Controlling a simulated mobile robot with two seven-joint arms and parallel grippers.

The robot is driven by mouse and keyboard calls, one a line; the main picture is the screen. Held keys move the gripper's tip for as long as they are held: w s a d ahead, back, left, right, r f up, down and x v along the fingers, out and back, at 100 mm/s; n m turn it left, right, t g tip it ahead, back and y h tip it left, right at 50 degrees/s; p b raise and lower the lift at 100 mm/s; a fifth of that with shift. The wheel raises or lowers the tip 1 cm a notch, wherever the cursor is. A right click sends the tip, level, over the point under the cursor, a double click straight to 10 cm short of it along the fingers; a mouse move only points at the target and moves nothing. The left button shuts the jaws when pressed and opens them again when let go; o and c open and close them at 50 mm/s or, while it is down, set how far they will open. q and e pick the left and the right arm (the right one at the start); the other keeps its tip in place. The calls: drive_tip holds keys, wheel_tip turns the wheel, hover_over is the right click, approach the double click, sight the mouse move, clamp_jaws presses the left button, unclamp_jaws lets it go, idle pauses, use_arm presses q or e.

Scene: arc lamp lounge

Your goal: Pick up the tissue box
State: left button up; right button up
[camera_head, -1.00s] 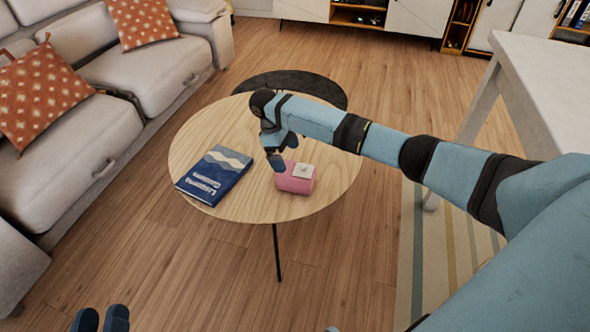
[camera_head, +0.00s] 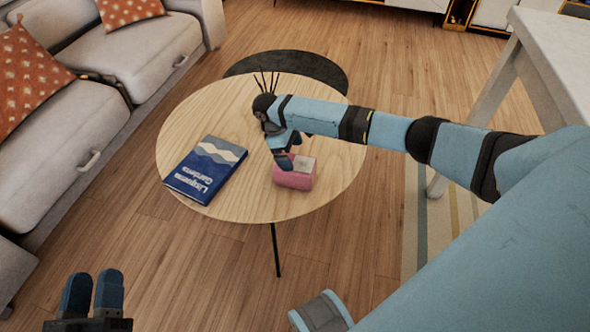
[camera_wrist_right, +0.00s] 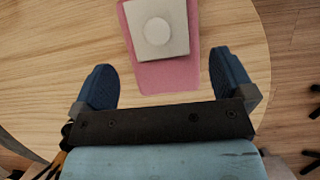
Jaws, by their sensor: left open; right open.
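The pink tissue box (camera_head: 294,180) with a pale square top stands on the round wooden table (camera_head: 215,118), near its front right. My right gripper (camera_head: 285,150) is at the box's back left edge in the head view, partly covering it. In the right wrist view the tissue box (camera_wrist_right: 168,76) lies ahead of and partly between the two blue fingers of my right gripper (camera_wrist_right: 165,82). The fingers are apart, with a gap on each side of the box. My left gripper (camera_head: 92,292) is open and empty at the bottom left, far from the table.
A blue book (camera_head: 206,169) lies on the table left of the box. A dark lower table (camera_head: 290,66) stands behind. A grey sofa (camera_head: 75,130) is at the left and a white table (camera_head: 560,55) at the right. Wood floor is clear in front.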

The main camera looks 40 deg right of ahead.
sight(295, 162)
drive_tip(key=b+x, duration=0.1)
drive_tip(key=x, duration=0.1)
drive_tip(key=b+x, duration=0.1)
drive_tip(key=x, duration=0.1)
drive_tip(key=b+x, duration=0.1)
drive_tip(key=x, duration=0.1)
drive_tip(key=shift+a+f, duration=0.2)
drive_tip(key=shift+f, duration=0.05)
use_arm(q)
drive_tip(key=shift+m+g, duration=0.3)
drive_tip(key=shift+g, duration=0.6)
drive_tip(key=f, duration=0.5)
drive_tip(key=shift+w+d, duration=0.2)
drive_tip(key=shift+r, duration=0.1)
use_arm(e)
drive_tip(key=shift+c, duration=0.5)
drive_tip(key=shift+r, duration=0.1)
drive_tip(key=c, duration=0.7)
